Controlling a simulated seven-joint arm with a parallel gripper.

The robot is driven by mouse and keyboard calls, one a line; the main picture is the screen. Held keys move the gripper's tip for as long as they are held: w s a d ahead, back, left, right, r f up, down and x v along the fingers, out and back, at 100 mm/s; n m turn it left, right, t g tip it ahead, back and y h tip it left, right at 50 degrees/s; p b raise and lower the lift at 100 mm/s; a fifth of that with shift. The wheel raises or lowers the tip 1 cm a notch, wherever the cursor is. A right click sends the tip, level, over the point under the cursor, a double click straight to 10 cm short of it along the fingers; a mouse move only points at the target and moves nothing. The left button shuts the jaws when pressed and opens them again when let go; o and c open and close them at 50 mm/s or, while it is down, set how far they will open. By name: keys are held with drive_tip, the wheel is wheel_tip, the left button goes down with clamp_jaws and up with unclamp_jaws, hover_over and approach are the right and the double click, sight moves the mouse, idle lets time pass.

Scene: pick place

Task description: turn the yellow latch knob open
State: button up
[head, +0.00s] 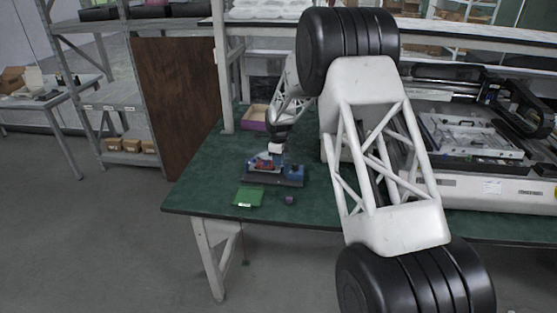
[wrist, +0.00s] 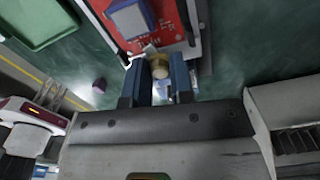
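The yellow latch knob (wrist: 160,66) looks tan-gold and sits at the lower edge of a red board (wrist: 171,20) in the wrist view. My gripper (wrist: 161,72) has one dark blue finger on each side of the knob. The knob fills the gap between the fingertips, and the fingers look shut on it. The knob's base is partly hidden by the fingers. In the head view my gripper (head: 275,150) is over the fixture (head: 273,178) on the green table, and the knob cannot be made out there.
A grey-blue block (wrist: 131,20) sits on the red board. A green tray (head: 248,197) and a small purple object (head: 290,200) are in front of the fixture. An open box (head: 253,118) is behind, and a large machine (head: 480,150) stands to the right. The table's left side is clear.

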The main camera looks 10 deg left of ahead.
clamp_jaws()
drive_tip(key=shift+n, duration=1.6)
drive_tip(key=shift+o, duration=0.9)
unclamp_jaws()
drive_tip(key=shift+r, duration=0.1)
drive_tip(key=shift+r, duration=3.85)
